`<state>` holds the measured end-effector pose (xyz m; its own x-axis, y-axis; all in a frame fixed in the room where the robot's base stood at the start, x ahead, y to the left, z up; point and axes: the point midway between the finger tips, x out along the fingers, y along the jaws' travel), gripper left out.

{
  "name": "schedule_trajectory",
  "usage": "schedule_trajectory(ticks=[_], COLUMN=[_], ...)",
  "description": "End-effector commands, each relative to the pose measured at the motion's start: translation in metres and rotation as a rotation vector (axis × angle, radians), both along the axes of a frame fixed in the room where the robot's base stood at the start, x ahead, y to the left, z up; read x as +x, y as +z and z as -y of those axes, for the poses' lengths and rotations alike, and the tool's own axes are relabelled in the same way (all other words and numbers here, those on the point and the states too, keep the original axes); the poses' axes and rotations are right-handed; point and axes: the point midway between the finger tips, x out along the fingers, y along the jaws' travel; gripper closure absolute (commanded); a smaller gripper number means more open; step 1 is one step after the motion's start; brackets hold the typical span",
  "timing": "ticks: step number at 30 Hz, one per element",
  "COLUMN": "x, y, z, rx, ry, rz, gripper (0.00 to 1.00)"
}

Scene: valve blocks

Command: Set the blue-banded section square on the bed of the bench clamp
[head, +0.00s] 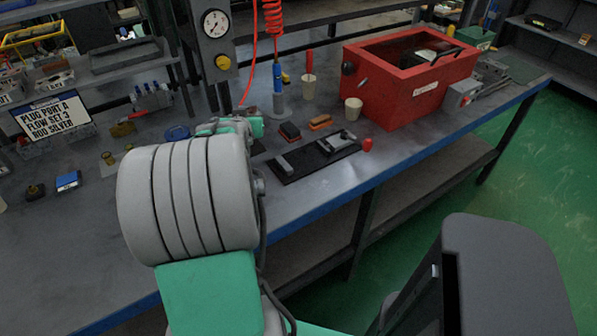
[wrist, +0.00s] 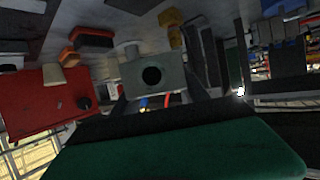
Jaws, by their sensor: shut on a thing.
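In the wrist view my gripper (wrist: 160,94) is shut on a grey block (wrist: 172,73) with a round dark bore facing the camera. No blue band shows on the visible face, so I cannot confirm it is the blue-banded section. In the head view my arm hides the fingers and the held block. The bench clamp (head: 283,177) lies on the bench right of my arm, with a flat black bed, grey jaw pieces and a red knob (head: 367,145) at its right end. Nothing visibly sits on its bed. The held block is apart from the clamp.
A red open-topped box (head: 400,95) stands behind and right of the clamp. A black and an orange brush (head: 320,122) and a pale cup (head: 353,108) stand close behind it. A post with a gauge (head: 215,24) rises behind my arm. A sign (head: 50,118) stands left.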

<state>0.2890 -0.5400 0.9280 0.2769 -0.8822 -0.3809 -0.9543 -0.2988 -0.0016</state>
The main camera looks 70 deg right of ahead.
Motion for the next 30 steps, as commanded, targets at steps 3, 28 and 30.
schedule_trajectory(ticks=[3, 28, 30], x=[-0.071, -0.239, -0.222], y=[0.004, 0.015, 0.007], z=[0.033, 0.017, 0.013], rx=[-0.006, 0.002, 0.003], ry=[-0.242, -1.020, -1.020], rz=[0.005, -0.002, -0.003], gripper=[1.00, 1.00, 1.00])
